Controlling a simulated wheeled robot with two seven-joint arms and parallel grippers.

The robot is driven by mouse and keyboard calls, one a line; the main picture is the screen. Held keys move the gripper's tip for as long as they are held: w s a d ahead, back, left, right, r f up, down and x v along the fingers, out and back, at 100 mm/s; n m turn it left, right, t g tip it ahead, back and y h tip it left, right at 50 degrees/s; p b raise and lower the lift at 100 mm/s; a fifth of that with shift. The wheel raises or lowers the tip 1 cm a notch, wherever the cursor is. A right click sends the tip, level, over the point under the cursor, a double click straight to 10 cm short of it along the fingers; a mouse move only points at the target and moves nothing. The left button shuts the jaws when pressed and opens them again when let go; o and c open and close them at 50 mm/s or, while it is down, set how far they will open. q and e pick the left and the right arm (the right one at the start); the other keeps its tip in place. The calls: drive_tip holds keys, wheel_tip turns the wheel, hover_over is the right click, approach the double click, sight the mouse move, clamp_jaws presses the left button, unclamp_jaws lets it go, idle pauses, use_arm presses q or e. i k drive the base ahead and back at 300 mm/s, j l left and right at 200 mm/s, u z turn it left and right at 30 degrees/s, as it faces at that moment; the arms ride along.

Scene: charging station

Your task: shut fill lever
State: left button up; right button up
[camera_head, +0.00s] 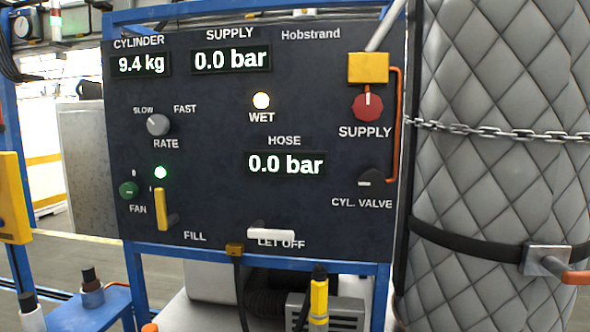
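The dark blue filling panel (215,165) faces me in a blue frame. The fill lever is a yellow bar (161,208) at the panel's lower left, just left of the FILL label. It stands nearly upright, with a dark mount beside its lower end. The supply and hose displays both read 0.0 bar, and the cylinder display (140,64) reads 9.4 kg. Neither of my grippers is in view.
The white let-off lever (271,234) lies roughly level. The green fan knob (128,190) is close left of the fill lever. The red supply knob (367,106) and cylinder valve knob (371,177) are at right. A chain (470,130) crosses the quilted tank (500,190).

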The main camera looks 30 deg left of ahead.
sight(165, 222)
drive_tip(key=k+u, duration=0.15)
drive_tip(key=u, duration=1.45)
